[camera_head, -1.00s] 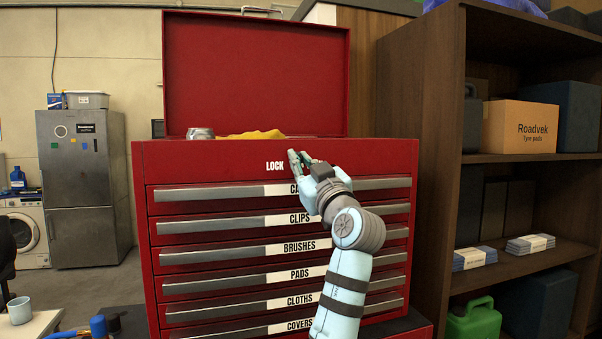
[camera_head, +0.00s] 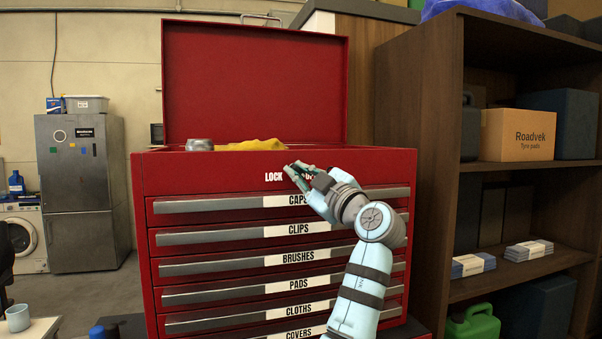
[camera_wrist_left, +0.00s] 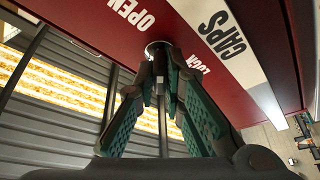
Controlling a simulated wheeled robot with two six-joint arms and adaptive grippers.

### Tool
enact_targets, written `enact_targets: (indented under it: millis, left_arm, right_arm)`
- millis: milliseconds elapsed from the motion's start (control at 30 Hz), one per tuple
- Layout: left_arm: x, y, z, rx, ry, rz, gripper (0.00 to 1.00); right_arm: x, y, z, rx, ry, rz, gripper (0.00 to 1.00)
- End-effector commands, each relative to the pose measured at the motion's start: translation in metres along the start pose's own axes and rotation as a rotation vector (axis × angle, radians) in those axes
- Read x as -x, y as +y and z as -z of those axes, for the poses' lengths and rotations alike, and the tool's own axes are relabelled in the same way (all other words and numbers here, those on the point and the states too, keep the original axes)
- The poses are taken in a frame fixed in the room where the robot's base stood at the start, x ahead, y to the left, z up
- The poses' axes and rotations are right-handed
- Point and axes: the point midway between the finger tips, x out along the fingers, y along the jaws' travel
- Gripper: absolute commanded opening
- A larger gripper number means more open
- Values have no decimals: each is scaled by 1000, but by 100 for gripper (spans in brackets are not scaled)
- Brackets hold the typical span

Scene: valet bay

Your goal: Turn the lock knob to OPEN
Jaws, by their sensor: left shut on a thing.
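The red tool chest (camera_head: 155,172) fills the middle of the head view, with the white word LOCK (camera_head: 273,177) on its top front panel. My left gripper (camera_head: 293,172) is at that panel, just right of the word. In the left wrist view its green-padded fingers (camera_wrist_left: 160,68) close around a small round metallic lock knob (camera_wrist_left: 155,46). The knob sits between the words OPEN (camera_wrist_left: 130,13) and LOCK (camera_wrist_left: 200,63). Its pointing direction is hidden. In the head view my fingers cover the knob and most of the OPEN word. My right gripper is not in view.
Labelled drawers with long metal handles, CAPS uppermost (camera_head: 230,204), lie below the panel and are shut. The chest lid (camera_head: 255,85) stands open. A yellow cloth (camera_head: 255,145) and a grey round item (camera_head: 200,145) lie on top. A brown shelf unit (camera_head: 415,130) stands close on the right.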

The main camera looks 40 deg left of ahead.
Motion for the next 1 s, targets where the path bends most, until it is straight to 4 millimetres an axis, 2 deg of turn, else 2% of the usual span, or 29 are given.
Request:
enact_targets:
  millis: [267, 300, 400, 733, 867, 1000]
  left_arm:
    - [0, 0, -1, 2, -2, 1, 0]
    - [0, 0, -1, 2, -2, 1, 13]
    - [0, 0, 0, 2, -1, 1, 29]
    - [2, 0, 0, 1, -1, -1, 30]
    - [22, 1, -1, 3, -3, -3, 30]
    - [60, 0, -2, 4, -6, -3, 30]
  right_arm:
    - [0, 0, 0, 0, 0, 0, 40]
    - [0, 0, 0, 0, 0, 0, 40]
    - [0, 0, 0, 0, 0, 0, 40]
    - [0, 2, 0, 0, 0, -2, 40]
    - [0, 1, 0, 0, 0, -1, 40]
    - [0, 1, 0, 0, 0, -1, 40]
